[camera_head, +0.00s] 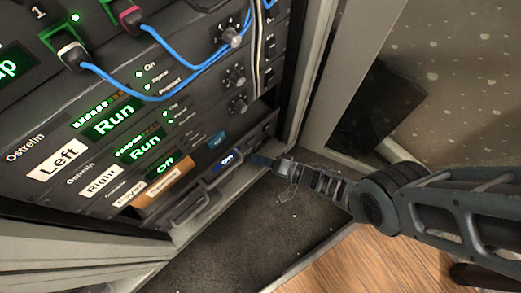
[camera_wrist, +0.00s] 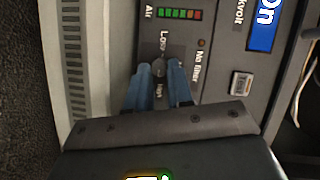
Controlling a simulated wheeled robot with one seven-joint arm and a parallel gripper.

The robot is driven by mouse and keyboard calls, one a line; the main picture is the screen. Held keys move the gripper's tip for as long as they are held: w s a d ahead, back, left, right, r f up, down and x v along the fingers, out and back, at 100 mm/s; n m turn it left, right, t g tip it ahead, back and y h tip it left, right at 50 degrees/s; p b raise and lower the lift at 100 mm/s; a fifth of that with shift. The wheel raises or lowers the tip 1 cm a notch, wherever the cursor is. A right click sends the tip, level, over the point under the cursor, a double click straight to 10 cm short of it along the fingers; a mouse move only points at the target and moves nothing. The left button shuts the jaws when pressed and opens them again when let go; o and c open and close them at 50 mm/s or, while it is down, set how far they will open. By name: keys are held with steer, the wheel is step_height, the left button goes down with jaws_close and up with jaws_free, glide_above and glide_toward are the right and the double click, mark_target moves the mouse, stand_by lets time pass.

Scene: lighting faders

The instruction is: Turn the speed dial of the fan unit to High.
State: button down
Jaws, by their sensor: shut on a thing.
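The fan unit (camera_head: 229,159) is the lowest unit in the rack, with a lit blue "On" display. In the wrist view its grey panel (camera_wrist: 205,85) appears turned sideways, with "Low" and "High" lettering around the small dark speed dial (camera_wrist: 158,68). My gripper (camera_wrist: 159,78) has its two blue fingers on either side of the dial, shut on it. "High" is partly covered by the fingers, and I cannot tell where the dial points. In the head view my gripper (camera_head: 257,160) reaches the unit's right end and hides the dial.
An Air meter (camera_wrist: 180,14) shows green, orange and red segments beside the dial. A No filter lamp (camera_wrist: 201,43) looks unlit. Units above show green "Run" displays (camera_head: 113,119). Blue cables (camera_head: 160,97) hang across the upper rack. The rack's side frame (camera_head: 310,75) stands close right of my gripper.

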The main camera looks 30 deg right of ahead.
stand_by(0.4)
steer(key=c, duration=1)
jaws_free()
steer(key=p+v, duration=0.2)
steer(key=v, duration=0.5)
steer(key=shift+s+d, duration=0.25)
steer(key=shift+s, duration=0.05)
